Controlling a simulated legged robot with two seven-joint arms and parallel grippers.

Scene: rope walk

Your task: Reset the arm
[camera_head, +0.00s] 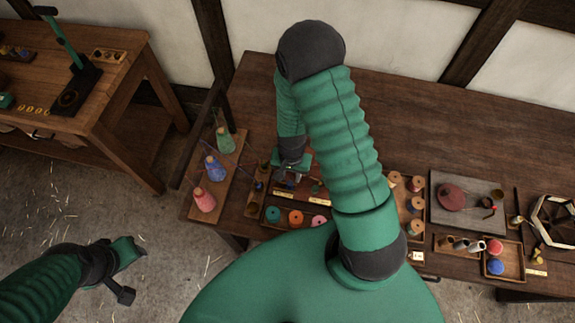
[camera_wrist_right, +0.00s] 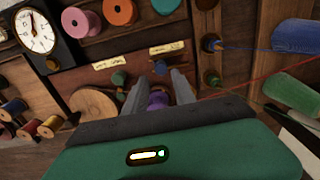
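My right gripper (camera_head: 292,170) hangs over the near left part of the long wooden bench (camera_head: 420,115), close to a rack of small pegs and spools. In the right wrist view its two fingers (camera_wrist_right: 158,80) stand apart, with a small purple piece (camera_wrist_right: 158,101) showing between them near the palm. I cannot tell whether they touch it. My left gripper (camera_head: 128,265) is at the lower left above the floor, away from the bench. Its fingers are too unclear to tell their state.
Green (camera_head: 225,140), blue (camera_head: 214,168) and red (camera_head: 204,200) cones with threads stand at the bench's left. Coloured spools (camera_head: 296,217) sit along the near edge. A grey tray (camera_head: 440,208) lies to the right. A side table (camera_head: 120,75) stands at upper left. The bench's back is bare.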

